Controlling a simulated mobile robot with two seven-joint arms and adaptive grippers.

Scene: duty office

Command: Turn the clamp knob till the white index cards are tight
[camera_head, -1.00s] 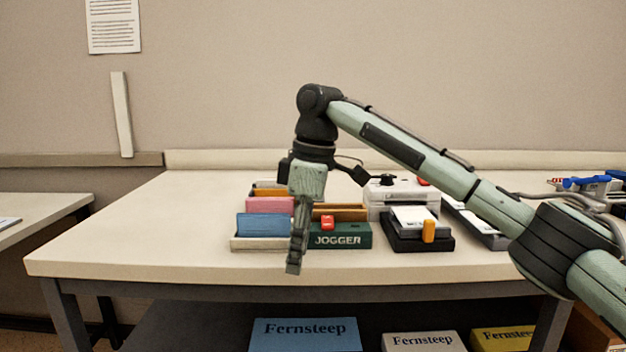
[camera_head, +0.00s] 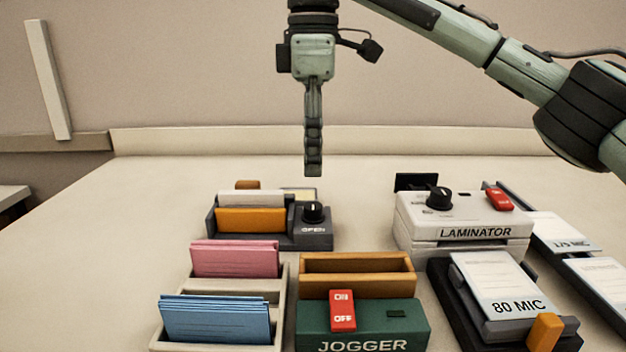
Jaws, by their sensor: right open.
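The clamp (camera_head: 290,240) is a dark grey unit at the back left of the table. The white index cards (camera_head: 250,198) stand upright in it, behind an orange block (camera_head: 250,220). The clamp knob (camera_head: 313,211) is black with a pale pointer line, on the unit's right end, above a label that seems to read "OPEN". My right gripper (camera_head: 313,172) points straight down above the knob, apart from it. It is seen edge-on; it is open and empty. My left gripper is out of view.
A sorter (camera_head: 167,337) with pink and blue cards stands in front of the clamp. The green jogger (camera_head: 362,322) and its wooden tray (camera_head: 357,276) are front centre. The laminator (camera_head: 460,225) with a similar black knob stands right. The table's left side is clear.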

